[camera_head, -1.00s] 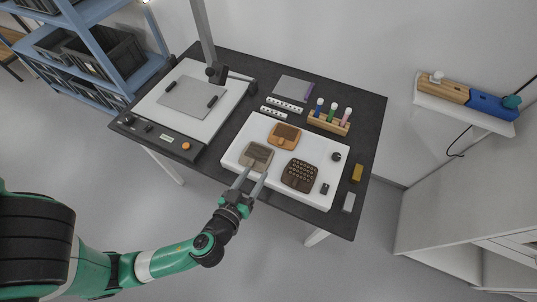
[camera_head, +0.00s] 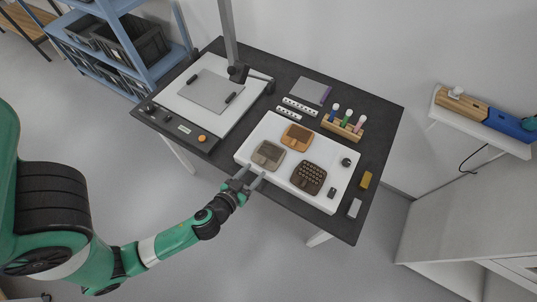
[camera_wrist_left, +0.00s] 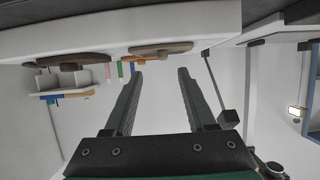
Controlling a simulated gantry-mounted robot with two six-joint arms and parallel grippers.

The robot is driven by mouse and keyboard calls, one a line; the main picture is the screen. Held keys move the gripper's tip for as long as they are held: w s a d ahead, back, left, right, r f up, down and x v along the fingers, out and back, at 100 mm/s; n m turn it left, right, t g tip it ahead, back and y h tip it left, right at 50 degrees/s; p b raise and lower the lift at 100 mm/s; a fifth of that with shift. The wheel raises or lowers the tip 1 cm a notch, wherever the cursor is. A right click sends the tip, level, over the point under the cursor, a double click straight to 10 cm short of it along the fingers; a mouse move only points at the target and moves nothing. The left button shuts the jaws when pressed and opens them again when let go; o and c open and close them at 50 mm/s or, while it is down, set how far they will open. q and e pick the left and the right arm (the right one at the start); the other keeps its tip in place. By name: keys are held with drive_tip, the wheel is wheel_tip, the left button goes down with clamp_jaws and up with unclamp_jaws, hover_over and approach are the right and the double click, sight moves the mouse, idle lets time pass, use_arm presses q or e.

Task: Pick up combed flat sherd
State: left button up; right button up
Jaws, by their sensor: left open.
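Three flat sherds lie on a white board (camera_head: 252,147): a grey-beige one (camera_head: 268,155), an orange one (camera_head: 296,137) and a dark brown one (camera_head: 308,178) covered in bumps. I cannot tell for sure which is the combed one. My left gripper (camera_head: 254,172) is open and empty at the board's front edge, just short of the grey-beige sherd. In the left wrist view the open fingers (camera_wrist_left: 160,73) point toward a grey-brown sherd (camera_wrist_left: 160,48) seen edge-on, apart from it. My right gripper is out of view.
A rack with coloured-cap vials (camera_head: 342,127) stands behind the board. A small dark round item (camera_head: 346,162), a yellow block (camera_head: 365,180) and a grey block (camera_head: 354,208) are at the right. A grey plate on a white stand (camera_head: 210,91) is at the left.

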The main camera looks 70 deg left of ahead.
sight(261, 163)
use_arm(q)
drive_tip(key=shift+w+a+f, duration=0.15)
drive_tip(key=shift+a+f, duration=0.1)
drive_tip(key=shift+a, duration=0.05)
drive_tip(key=x, duration=0.4)
drive_tip(key=shift+w+a+f, duration=0.1)
drive_tip(key=shift+a+f, duration=0.1)
clamp_jaws()
